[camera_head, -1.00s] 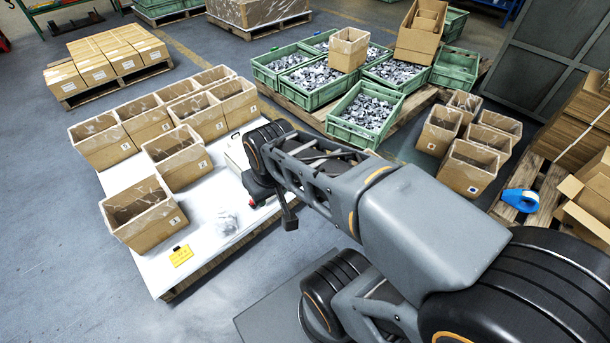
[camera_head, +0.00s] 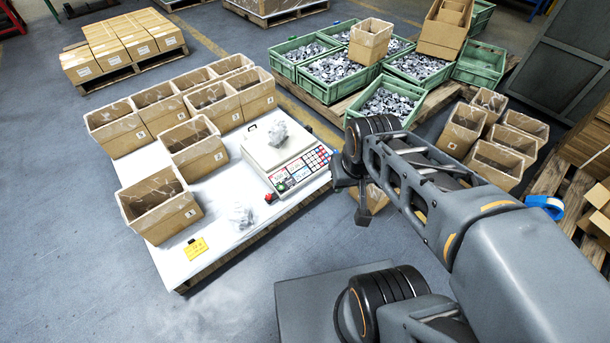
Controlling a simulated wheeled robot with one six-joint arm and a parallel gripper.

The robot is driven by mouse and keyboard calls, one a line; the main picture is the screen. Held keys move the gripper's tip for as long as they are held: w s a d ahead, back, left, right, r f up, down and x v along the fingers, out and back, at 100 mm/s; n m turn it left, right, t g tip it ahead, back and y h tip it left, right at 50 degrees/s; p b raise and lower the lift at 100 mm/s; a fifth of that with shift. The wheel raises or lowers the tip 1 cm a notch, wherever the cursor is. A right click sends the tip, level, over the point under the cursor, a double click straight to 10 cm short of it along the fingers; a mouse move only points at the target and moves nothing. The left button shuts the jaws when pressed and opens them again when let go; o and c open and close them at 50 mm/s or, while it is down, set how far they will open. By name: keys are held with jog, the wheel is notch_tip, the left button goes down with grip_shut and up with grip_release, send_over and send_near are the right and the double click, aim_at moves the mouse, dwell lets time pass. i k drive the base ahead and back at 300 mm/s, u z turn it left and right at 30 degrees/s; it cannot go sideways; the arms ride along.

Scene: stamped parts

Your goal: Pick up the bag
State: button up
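A clear bag of grey parts (camera_head: 278,133) sits on the plate of a scale (camera_head: 274,151), on the white-topped pallet (camera_head: 217,258). A second clear, crumpled bag (camera_head: 241,215) lies on the white top, left of the scale's front and near the yellow tag. My gripper (camera_head: 352,200) hangs to the right of the scale, clear of both bags. It is dark and small here, and I cannot make out whether its fingers are apart. Nothing shows clearly in it.
Several open, lined cardboard boxes (camera_head: 159,210) stand on the pallet's left and back. Green crates of metal parts (camera_head: 386,103) stand behind. More open boxes (camera_head: 461,128) and a blue tape dispenser (camera_head: 545,205) are at right.

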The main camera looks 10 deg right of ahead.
aim_at(277, 131)
jog(key=u, duration=0.35)
jog(key=k, duration=0.4)
jog(key=z, duration=0.85)
jog(key=i, duration=0.9)
jog(key=u, duration=0.35)
jog(key=i, duration=0.8)
jog(key=u, duration=0.75)
